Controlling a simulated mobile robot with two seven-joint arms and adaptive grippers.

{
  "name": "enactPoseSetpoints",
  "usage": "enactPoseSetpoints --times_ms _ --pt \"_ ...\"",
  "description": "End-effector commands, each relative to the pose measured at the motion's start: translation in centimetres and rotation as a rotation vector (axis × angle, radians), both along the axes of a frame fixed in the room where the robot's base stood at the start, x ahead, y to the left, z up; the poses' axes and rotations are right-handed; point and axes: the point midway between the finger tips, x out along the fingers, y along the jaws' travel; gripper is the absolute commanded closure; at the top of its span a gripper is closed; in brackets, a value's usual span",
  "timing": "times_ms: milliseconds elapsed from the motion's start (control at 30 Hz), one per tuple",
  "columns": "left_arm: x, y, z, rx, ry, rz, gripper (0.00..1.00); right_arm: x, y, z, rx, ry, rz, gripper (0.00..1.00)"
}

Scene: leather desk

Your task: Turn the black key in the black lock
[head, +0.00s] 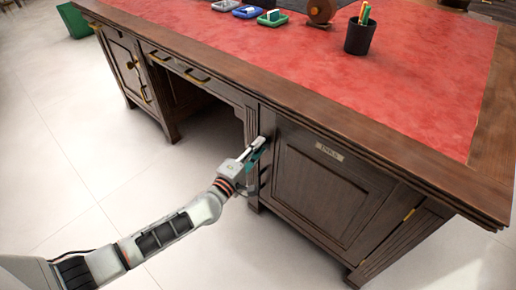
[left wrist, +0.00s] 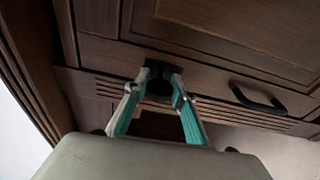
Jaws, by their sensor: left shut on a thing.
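My left gripper (head: 258,147) is at the left edge of the desk's right cupboard door (head: 318,192). In the left wrist view its two teal-lined fingers (left wrist: 161,82) are closed on a small dark thing, which I take to be the black key (left wrist: 160,89). It sits against a dark patch on the wood, likely the black lock (left wrist: 158,67). The fingers hide much of both, so I cannot tell the key's angle. In the head view the gripper covers key and lock. My right gripper is out of view.
A black bar handle (left wrist: 258,99) is beside the gripper in the left wrist view. The overhanging desk top (head: 380,148) runs above the door, which bears a small label (head: 329,151). A pen cup (head: 360,36) and trays stand on the red leather. The floor in front is clear.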

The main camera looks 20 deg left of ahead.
Motion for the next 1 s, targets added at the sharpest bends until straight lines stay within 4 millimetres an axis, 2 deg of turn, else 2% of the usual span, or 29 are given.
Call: enactPoseSetpoints --times_ms 267,300,333,367,767,867,1000 --pt "0.0 0.1 0.0 0.050 -0.018 0.001 0.94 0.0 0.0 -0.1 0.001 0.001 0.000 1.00" --pt "0.0 0.1 0.0 0.049 -0.018 0.001 0.65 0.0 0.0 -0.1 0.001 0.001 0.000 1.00" --pt "0.0 0.1 0.0 0.049 -0.018 0.001 0.57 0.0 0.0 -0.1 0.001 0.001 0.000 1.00" --pt "0.0 0.1 0.0 0.049 -0.018 0.001 0.56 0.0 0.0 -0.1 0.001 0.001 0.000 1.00" --pt "-0.4 0.1 -0.1 0.048 -0.017 0.000 0.56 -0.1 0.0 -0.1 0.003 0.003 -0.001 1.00" --pt "-1.4 0.3 -0.1 0.048 -0.016 0.000 0.56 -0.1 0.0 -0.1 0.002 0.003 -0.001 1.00" --pt "-3.8 0.8 -0.2 0.048 -0.015 0.000 0.56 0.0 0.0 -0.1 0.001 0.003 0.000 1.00"
